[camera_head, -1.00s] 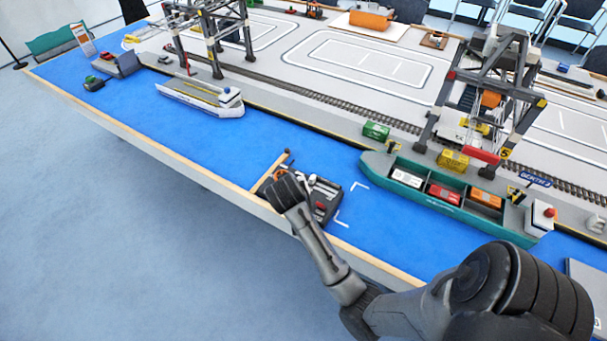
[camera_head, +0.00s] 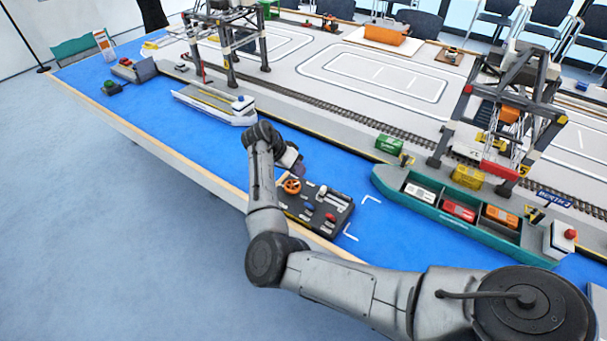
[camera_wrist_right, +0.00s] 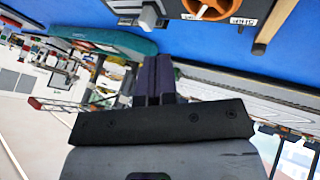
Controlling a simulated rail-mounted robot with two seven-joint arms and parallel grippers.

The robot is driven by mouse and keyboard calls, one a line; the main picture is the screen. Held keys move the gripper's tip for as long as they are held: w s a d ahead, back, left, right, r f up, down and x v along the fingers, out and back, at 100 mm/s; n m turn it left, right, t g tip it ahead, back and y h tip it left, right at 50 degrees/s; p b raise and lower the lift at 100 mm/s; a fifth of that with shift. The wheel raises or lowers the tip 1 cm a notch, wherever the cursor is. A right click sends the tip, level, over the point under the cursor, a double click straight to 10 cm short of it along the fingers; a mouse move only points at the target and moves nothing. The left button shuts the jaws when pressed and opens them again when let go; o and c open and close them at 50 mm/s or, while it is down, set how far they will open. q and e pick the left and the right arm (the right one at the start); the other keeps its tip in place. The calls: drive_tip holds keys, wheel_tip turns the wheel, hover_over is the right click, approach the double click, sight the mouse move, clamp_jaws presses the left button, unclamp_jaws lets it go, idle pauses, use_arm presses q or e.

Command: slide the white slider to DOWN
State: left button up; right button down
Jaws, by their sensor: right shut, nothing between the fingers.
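A dark control panel (camera_head: 330,222) lies on the blue surface near the table's front edge. It carries an orange wheel (camera_head: 292,186), a red knob and several small pale controls. A whitish knob (camera_head: 322,190) by its far edge looks like the white slider; its setting is too small to read. In the right wrist view, a pale block (camera_wrist_right: 148,15) shows at the top edge beside the orange wheel (camera_wrist_right: 208,8). My right gripper (camera_head: 298,168) is beyond the wheel, apart from the knob. Its dark fingers (camera_wrist_right: 153,78) are shut and empty. My left gripper is out of view.
A teal ship (camera_head: 440,213) with containers lies right of the panel, and a grey-white ship (camera_head: 212,104) lies beyond my right arm. A gantry crane (camera_head: 505,115) stands behind the teal ship. A wooden bar (camera_wrist_right: 272,25) shows near the wheel.

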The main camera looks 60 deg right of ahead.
sight(314, 192)
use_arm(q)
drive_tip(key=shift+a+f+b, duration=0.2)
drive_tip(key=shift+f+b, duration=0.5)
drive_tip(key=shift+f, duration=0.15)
use_arm(e)
drive_tip(key=x, duration=0.8)
drive_tip(key=shift+s+f, duration=0.15)
